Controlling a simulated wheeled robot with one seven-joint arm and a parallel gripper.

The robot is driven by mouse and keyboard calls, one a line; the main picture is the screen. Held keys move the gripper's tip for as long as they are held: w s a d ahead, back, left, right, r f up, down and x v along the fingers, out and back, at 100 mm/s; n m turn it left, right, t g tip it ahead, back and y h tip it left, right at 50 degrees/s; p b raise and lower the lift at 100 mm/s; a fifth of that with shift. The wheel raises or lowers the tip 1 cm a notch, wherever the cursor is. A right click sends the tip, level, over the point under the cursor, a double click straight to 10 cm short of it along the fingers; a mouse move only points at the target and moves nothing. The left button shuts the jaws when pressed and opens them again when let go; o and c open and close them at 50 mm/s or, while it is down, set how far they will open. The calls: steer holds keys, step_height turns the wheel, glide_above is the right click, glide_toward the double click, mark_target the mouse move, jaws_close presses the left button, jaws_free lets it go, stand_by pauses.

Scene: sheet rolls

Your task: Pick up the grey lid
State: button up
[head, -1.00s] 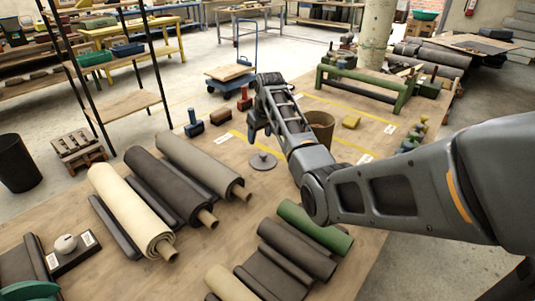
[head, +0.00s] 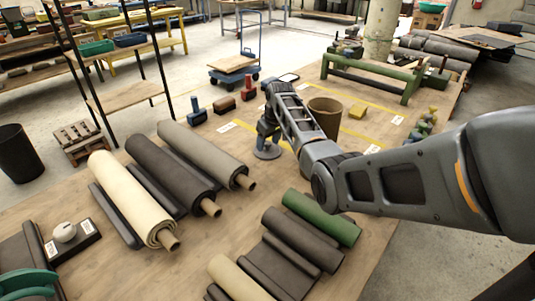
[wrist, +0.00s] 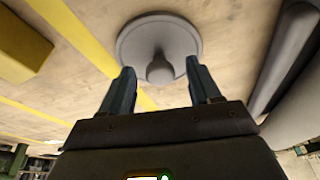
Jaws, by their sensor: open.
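The grey lid (wrist: 159,38) is a round flat disc with a knob in its middle, lying on the wooden table. In the head view the lid (head: 267,154) shows just below my gripper (head: 268,133), partly covered by it. In the wrist view my gripper (wrist: 162,82) is open, with its two blue-grey fingers apart. The knob (wrist: 160,70) shows between the fingertips, and I see no contact. I cannot tell the exact height of the fingertips over the lid.
Several fabric rolls (head: 170,176) lie left of the lid. A brown bin (head: 325,117) stands close to its right, behind my arm. A yellow block (head: 357,111) lies farther right. Bare table lies in front of the lid.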

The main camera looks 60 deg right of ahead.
steer(key=shift+c, duration=0.3)
steer(key=c, duration=1)
steer(key=shift+r, duration=0.1)
steer(key=shift+c, duration=0.2)
